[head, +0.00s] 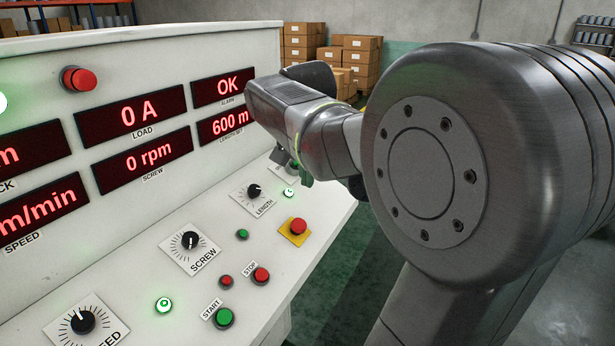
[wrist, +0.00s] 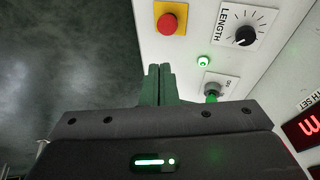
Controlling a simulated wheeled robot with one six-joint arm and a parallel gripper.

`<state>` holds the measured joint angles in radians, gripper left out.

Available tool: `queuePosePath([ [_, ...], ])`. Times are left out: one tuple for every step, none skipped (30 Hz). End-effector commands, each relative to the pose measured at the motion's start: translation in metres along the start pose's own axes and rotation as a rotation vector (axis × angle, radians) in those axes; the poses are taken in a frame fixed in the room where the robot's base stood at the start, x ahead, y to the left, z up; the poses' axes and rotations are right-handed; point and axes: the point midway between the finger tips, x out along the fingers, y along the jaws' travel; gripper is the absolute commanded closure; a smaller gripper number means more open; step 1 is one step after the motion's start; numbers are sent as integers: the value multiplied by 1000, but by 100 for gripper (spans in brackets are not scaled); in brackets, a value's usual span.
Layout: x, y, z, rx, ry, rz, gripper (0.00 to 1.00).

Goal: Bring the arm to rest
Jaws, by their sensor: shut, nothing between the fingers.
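My gripper (head: 304,176) hangs over the right end of the white control panel (head: 130,240), with its dark green fingers pointing down. In the wrist view my gripper (wrist: 158,70) has both fingers together with nothing between them. The fingertips appear beside the panel's edge, below the red button on its yellow plate (wrist: 170,18). A small switch (wrist: 212,90) stands to the right of the fingers, partly hidden by the gripper body. I cannot tell how far the fingers are from the panel surface.
The LENGTH knob (wrist: 245,36) and a lit green lamp (wrist: 203,61) are close by. The SCREW knob (head: 190,240), green START button (head: 223,318) and red STOP button (head: 261,275) sit nearer. The displays read 0 A, 0 rpm and OK. Boxes (head: 360,55) stand behind; floor is open right of the panel.

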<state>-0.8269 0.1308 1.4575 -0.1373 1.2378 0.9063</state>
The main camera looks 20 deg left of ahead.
Motion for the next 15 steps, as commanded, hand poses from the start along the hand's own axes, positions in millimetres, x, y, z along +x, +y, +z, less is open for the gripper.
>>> queuePosePath([
  [0,0,0,0,0,0,100],
  [0,0,0,0,0,0,100],
  [0,0,0,0,0,0,100],
  [0,0,0,0,0,0,100],
  [0,0,0,0,0,0,100],
  [0,0,0,0,0,0,100],
  [0,0,0,0,0,0,100],
  [0,0,0,0,0,0,100],
  [1,0,0,0,0,0,100],
  [2,0,0,0,0,1,100],
  [4,0,0,0,-1,1,100],
  [6,0,0,0,-1,1,100],
  [9,0,0,0,-1,1,100],
  [12,0,0,0,-1,2,100],
  [18,0,0,1,-2,3,100],
])
